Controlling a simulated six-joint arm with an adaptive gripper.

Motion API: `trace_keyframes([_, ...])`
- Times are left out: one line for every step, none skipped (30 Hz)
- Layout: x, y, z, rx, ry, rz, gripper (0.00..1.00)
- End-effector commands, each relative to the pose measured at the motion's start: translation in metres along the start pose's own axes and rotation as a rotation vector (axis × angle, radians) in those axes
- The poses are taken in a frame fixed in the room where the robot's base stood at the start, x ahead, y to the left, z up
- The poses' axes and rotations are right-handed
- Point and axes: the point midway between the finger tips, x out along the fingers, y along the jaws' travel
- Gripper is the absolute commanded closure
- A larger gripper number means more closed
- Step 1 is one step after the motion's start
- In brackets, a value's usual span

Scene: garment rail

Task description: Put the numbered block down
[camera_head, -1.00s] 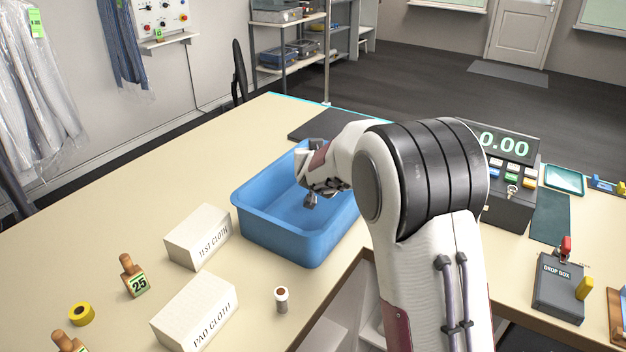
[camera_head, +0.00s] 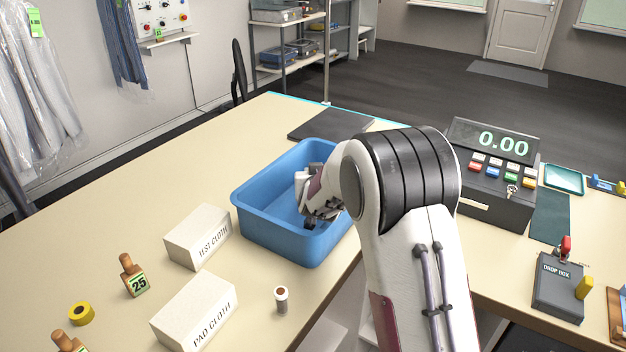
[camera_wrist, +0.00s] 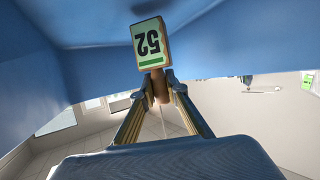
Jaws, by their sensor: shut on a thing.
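My gripper (camera_head: 309,222) is down inside the blue tub (camera_head: 252,226) on the counter. In the wrist view my gripper (camera_wrist: 158,88) is shut on the wooden handle of a numbered block (camera_wrist: 149,43). Blue tub walls surround the block in that view. I cannot tell whether the block touches the tub floor. In the head view the held block is mostly hidden by my gripper. Another wooden-handled block marked 25 (camera_head: 134,276) stands on the counter at left.
The TEST CLOTH box (camera_head: 198,237) and PAD CLOTH box (camera_head: 194,314) stand left of the tub, with a small jar (camera_head: 281,299) nearby. Yellow tape (camera_head: 82,314) lies at lower left. The register (camera_head: 498,182) and drop box (camera_head: 559,288) are at right.

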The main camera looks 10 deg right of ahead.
Motion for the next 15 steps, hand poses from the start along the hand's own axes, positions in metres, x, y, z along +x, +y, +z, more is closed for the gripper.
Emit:
trace_keyframes([0.002, 0.000, 0.006, 0.000, -0.001, 0.001, 1.00])
trace_keyframes([0.004, 0.000, 0.009, 0.000, -0.001, 0.001, 1.00])
trace_keyframes([0.005, 0.000, 0.012, -0.001, -0.001, 0.000, 1.00])
trace_keyframes([0.006, 0.000, 0.013, -0.001, -0.001, 0.000, 1.00])
trace_keyframes([0.006, 0.000, 0.015, 0.000, 0.000, 0.000, 1.00])
trace_keyframes([0.006, 0.000, 0.015, 0.000, 0.001, 0.000, 1.00])
trace_keyframes([0.007, 0.000, 0.016, 0.001, 0.001, 0.000, 1.00])
trace_keyframes([0.007, 0.000, 0.016, 0.001, 0.002, 0.000, 1.00])
trace_keyframes([0.007, 0.000, 0.016, 0.001, 0.002, 0.000, 1.00])
trace_keyframes([0.007, 0.000, 0.016, 0.001, 0.002, 0.000, 1.00])
trace_keyframes([0.007, 0.000, 0.016, 0.001, 0.002, 0.000, 1.00])
trace_keyframes([0.007, 0.000, 0.016, 0.001, 0.002, 0.000, 1.00])
trace_keyframes([0.007, 0.000, 0.016, 0.001, 0.001, 0.000, 1.00])
trace_keyframes([0.007, 0.000, 0.016, 0.001, 0.001, 0.000, 1.00])
trace_keyframes([0.007, 0.000, 0.016, 0.000, 0.001, 0.000, 1.00])
